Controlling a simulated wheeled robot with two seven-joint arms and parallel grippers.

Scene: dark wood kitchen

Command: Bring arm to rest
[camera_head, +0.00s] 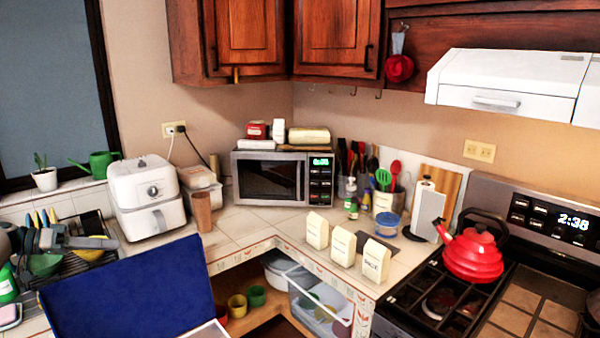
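My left gripper (88,241) shows at the left edge of the head view, grey and dark. It is over or in front of the dish rack (98,228) by the window. Its fingers are small and blend with the dishes behind, so I cannot tell whether they are apart or closed. I see nothing clearly held in it. My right gripper and arm are not in view.
A large blue panel (130,290) stands in the foreground. A white air fryer (147,197) and microwave (270,178) stand on the counter. Three cream packets (344,248) stand near its edge. A red kettle (472,254) sits on the stove.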

